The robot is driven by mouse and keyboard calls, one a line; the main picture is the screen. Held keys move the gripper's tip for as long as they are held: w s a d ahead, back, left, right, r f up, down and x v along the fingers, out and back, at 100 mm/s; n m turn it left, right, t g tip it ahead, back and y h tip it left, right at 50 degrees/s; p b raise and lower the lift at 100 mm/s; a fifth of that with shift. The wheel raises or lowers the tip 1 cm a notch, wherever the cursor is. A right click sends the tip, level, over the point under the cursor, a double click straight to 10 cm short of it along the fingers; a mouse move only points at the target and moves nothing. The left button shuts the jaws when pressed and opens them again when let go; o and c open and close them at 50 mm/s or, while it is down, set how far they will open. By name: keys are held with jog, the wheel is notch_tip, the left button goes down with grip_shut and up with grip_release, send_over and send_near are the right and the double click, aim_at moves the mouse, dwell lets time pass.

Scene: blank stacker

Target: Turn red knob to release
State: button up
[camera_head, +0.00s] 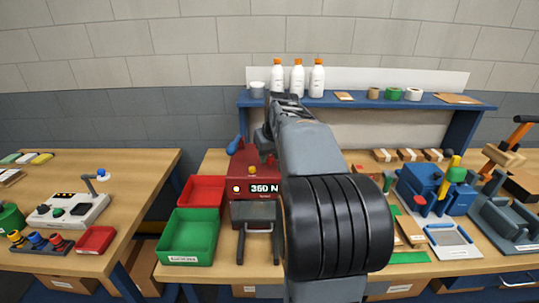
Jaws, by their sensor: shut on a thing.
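A red machine (241,173) stands on the wooden bench near the middle, with a display reading 360 N (264,189) on its front. My gripper (265,148) points down at the machine's top, just left of my arm. It is shut on what seems to be the red knob (270,159), of which only a small part shows. My arm hides the right side of the machine and much of the knob and fingertips, so the knob's turn cannot be told.
A red bin (203,190) and a green bin (189,237) stand left of the machine. A blue shelf (420,103) behind holds white bottles (298,77) and tape rolls. A blue device (425,188) and a grey-blue fixture (506,218) stand to the right.

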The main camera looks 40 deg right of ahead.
jog(key=m, duration=0.2)
jog(key=m+h, duration=0.1)
jog(key=m, duration=0.1)
jog(key=shift+a+g+h, duration=0.2)
jog(key=shift+g+h, duration=0.1)
jog(key=shift+g, duration=0.1)
jog(key=shift+w+m+g+h, duration=0.1)
jog(key=shift+m+g+h, duration=0.2)
jog(key=shift+m, duration=0.95)
jog(key=shift+w+m+g+h, duration=0.1)
jog(key=shift+m+g+h, duration=0.15)
jog(key=shift+m, duration=1)
jog(key=o, duration=0.9)
jog(key=p+v, duration=0.1)
jog(key=v, duration=1.2)
jog(key=shift+w+a+r, duration=0.1)
jog(key=shift+a+r, duration=0.1)
jog(key=shift+r, duration=0.15)
